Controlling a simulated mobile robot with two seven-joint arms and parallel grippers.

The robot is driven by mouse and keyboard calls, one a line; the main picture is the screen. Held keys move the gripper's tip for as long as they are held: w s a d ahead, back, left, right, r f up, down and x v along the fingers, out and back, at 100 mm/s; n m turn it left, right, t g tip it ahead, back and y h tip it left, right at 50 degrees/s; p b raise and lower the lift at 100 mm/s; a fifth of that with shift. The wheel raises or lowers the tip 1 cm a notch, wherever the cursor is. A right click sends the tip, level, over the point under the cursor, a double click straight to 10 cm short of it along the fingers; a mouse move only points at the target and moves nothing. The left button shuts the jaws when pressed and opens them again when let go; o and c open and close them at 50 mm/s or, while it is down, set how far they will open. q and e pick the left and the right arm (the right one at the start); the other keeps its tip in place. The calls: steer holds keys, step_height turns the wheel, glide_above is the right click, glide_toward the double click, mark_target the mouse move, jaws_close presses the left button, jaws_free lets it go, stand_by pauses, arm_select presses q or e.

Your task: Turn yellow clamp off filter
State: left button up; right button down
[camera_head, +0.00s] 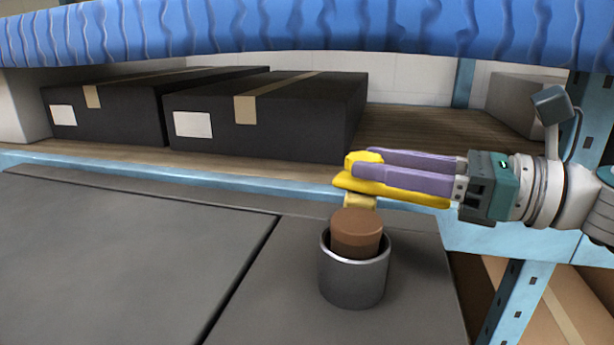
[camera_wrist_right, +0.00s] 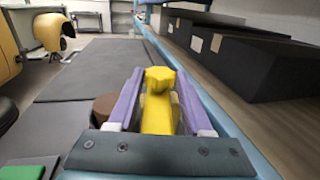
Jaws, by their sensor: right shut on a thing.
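The yellow clamp (camera_head: 366,184) is between the purple fingers of my right gripper (camera_head: 408,172), which is shut on it. It also shows between the fingers in the right wrist view (camera_wrist_right: 157,105). A short pale yellow piece (camera_head: 360,202) shows under the clamp. Below it a brown cylinder (camera_head: 357,232), perhaps the filter, stands in a grey metal cup (camera_head: 354,280) on the grey surface. I cannot tell whether the pale piece touches the brown cylinder. The brown cylinder is partly hidden behind a finger in the right wrist view (camera_wrist_right: 105,104). My left gripper is not in view.
Two black boxes (camera_head: 262,122) with tape and white labels stand on the wooden shelf behind. A blue shelf edge (camera_head: 250,182) runs just behind the grey worktop (camera_head: 120,250). A blue wavy object (camera_head: 300,25) hangs over the top. The worktop left of the cup is clear.

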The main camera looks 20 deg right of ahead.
steer(key=shift+w+d+n+g+y+b, duration=0.1)
steer(key=shift+n+g+y+b, duration=0.55)
steer(key=shift+g+b, duration=0.15)
steer(key=shift+w+d+n+g+y+b, duration=0.1)
steer(key=shift+n+g+y+b, duration=0.5)
steer(key=shift+g+b, duration=0.2)
steer(key=shift+c, duration=1.6)
jaws_free()
steer(key=b+v, duration=0.1)
steer(key=v, duration=0.9)
